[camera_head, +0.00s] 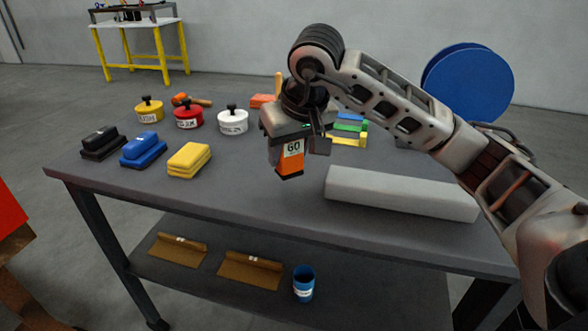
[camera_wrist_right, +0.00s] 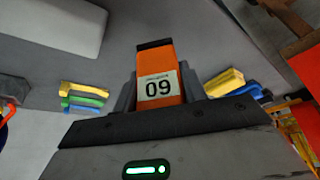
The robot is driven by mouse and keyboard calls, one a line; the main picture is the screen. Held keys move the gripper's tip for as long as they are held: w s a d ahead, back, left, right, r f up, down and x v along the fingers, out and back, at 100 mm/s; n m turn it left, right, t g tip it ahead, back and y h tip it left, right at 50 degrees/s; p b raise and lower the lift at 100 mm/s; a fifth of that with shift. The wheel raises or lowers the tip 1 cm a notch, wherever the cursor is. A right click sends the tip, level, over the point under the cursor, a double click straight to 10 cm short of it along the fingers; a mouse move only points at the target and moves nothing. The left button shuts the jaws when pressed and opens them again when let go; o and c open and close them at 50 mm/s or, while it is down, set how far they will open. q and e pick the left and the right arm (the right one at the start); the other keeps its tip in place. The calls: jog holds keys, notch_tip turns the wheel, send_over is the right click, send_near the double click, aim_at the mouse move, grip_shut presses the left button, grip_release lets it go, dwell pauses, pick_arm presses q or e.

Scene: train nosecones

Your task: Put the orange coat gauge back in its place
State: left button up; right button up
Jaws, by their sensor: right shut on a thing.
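My left gripper is not in view. No marked place for the gauge stands out to me.
A long grey block (camera_head: 400,193) lies right of the gauge. Yellow (camera_head: 189,158), blue (camera_head: 143,149) and black (camera_head: 102,142) blocks lie at left. Yellow, red and white lidded pots (camera_head: 233,121) stand behind. Coloured pieces (camera_head: 350,128) lie behind the gripper. A lower shelf holds a blue cup (camera_head: 304,284).

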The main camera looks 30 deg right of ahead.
aim_at(294, 169)
jog(key=shift+w+d+f, duration=0.3)
jog(key=shift+d+f, duration=0.15)
jog(key=shift+f, duration=0.2)
jog(key=f, duration=0.3)
jog(key=shift+w+d, duration=0.15)
jog(key=shift+d, duration=0.2)
jog(key=shift+f, duration=0.5)
jog(key=shift+f, duration=0.1)
jog(key=o, duration=0.6)
jog(key=shift+f, duration=0.1)
jog(key=o, duration=0.5)
jog(key=shift+c, duration=0.2)
